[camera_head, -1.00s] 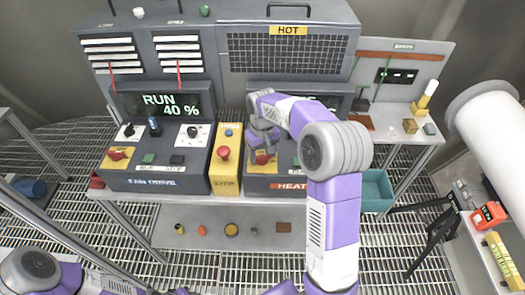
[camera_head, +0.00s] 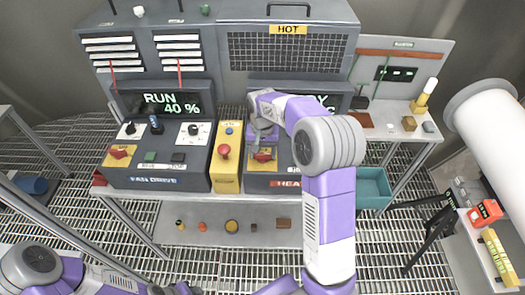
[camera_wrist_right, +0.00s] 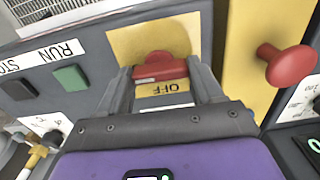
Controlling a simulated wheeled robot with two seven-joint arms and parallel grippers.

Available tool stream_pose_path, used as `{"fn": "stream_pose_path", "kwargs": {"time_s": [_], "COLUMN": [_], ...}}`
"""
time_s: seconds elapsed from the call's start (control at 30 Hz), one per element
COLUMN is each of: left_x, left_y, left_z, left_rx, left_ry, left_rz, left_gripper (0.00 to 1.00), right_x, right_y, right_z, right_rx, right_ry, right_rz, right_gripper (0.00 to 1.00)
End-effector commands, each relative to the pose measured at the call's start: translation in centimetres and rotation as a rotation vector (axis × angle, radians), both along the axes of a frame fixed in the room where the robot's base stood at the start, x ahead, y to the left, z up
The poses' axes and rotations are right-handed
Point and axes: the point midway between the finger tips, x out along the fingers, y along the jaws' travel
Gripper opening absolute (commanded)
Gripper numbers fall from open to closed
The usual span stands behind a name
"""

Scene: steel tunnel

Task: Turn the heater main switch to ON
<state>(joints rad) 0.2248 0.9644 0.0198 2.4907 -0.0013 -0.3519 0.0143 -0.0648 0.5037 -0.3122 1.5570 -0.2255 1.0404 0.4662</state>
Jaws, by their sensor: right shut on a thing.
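The heater main switch is a red rotary handle (camera_wrist_right: 160,68) on a yellow plate (camera_head: 268,164), low on the left of the heater panel (camera_head: 285,182). In the right wrist view its bar lies crosswise, with an upside-down OFF label beside it. My right gripper (camera_head: 262,146) is shut on this red handle, one finger at each end of the bar. The gripper (camera_wrist_right: 165,85) partly covers the plate, and no ON label is readable. My left arm lies at the bottom left of the head view; its fingers cannot be made out.
A yellow column with a red mushroom button (camera_head: 224,151) stands just left of the switch. The fan drive panel (camera_head: 155,178), with its own red handle (camera_head: 119,152), is further left. A teal bin (camera_head: 371,190) is at right. My right forearm covers part of the heater panel.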

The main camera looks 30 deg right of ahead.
Motion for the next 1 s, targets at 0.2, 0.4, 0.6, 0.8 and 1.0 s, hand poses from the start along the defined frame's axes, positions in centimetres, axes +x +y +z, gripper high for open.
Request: {"fn": "stream_pose_path", "kwargs": {"time_s": [0.2, 0.4, 0.6, 0.8, 1.0], "left_x": [0.0, 0.0, 0.0, 0.0, 0.0], "left_y": [0.0, 0.0, 0.0, 0.0, 0.0], "left_z": [0.0, 0.0, 0.0, 0.0, 0.3], "left_rx": [0.0, 0.0, 0.0, 0.0, 0.0], "left_ry": [0.0, 0.0, 0.0, 0.0, 0.0], "left_rz": [0.0, 0.0, 0.0, 0.0, 0.0], "left_gripper": [0.43, 0.43, 0.43, 0.43, 0.43], "right_x": [0.1, 0.1, 0.0, 0.1, 0.1], "right_y": [-0.1, -0.1, 0.0, 0.0, 0.0], "right_z": [0.1, 0.1, 0.0, 0.6, 3.7], "right_rx": [0.0, 0.0, 0.0, 0.001, 0.0], "right_ry": [-0.004, -0.004, -0.002, -0.003, -0.007], "right_rz": [-0.006, -0.005, -0.003, -0.002, -0.003], "right_gripper": [0.35, 0.84, 0.92, 0.92, 0.92]}}
